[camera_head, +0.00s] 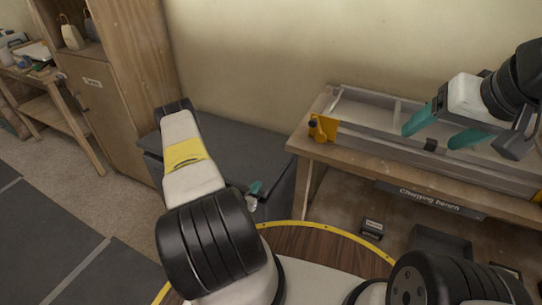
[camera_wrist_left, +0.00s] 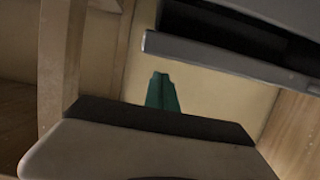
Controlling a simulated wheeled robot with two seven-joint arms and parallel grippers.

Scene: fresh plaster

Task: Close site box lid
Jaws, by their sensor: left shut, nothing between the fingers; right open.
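The site box (camera_head: 255,143) is a dark grey box against the wall, partly hidden behind my left arm. Its lid lies roughly flat on top; I cannot tell whether it is fully shut. In the left wrist view a dark slab with a paler edge (camera_wrist_left: 225,62), apparently part of the box, crosses the upper right. My left gripper (camera_head: 255,188) is low at the box's front side, mostly hidden by my arm. Its teal fingers (camera_wrist_left: 163,92) are together and empty, close to the slab; contact is unclear. My right gripper (camera_head: 441,130) is open and empty above the charging bench.
The wooden charging bench (camera_head: 360,160) stands right of the box, with a grey tray (camera_head: 375,108) and a yellow item (camera_head: 323,128) on it. A wooden cabinet (camera_head: 115,85) stands left of the box. Small dark items (camera_head: 371,228) lie below the bench. Open floor (camera_head: 55,225) is at left.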

